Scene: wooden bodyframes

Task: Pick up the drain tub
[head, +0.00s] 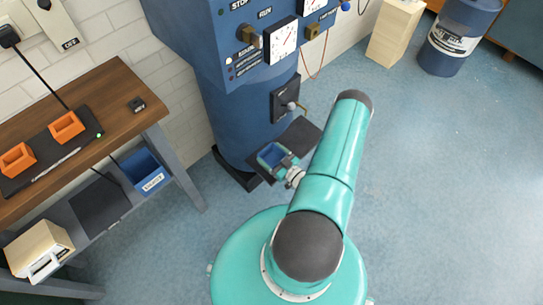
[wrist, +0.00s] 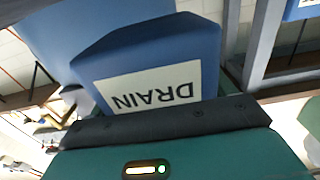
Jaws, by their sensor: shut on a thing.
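The drain tub is a small blue tub (head: 271,154) in front of the blue machine's base, below its spout. In the wrist view the tub (wrist: 205,50) fills the upper middle, with a white label reading DRAIN upside down. My gripper (head: 284,164) is at the tub and shut on it. In the wrist view a dark pad of my gripper (wrist: 165,122) lies along the near side of the tub.
The blue machine (head: 232,115) with gauges and a spout stands just behind the tub. A wooden bench (head: 120,85) at left holds orange blocks (head: 66,126); a blue labelled bin (head: 146,171) sits on its lower shelf. A blue drum (head: 455,40) stands far right. The floor at right is clear.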

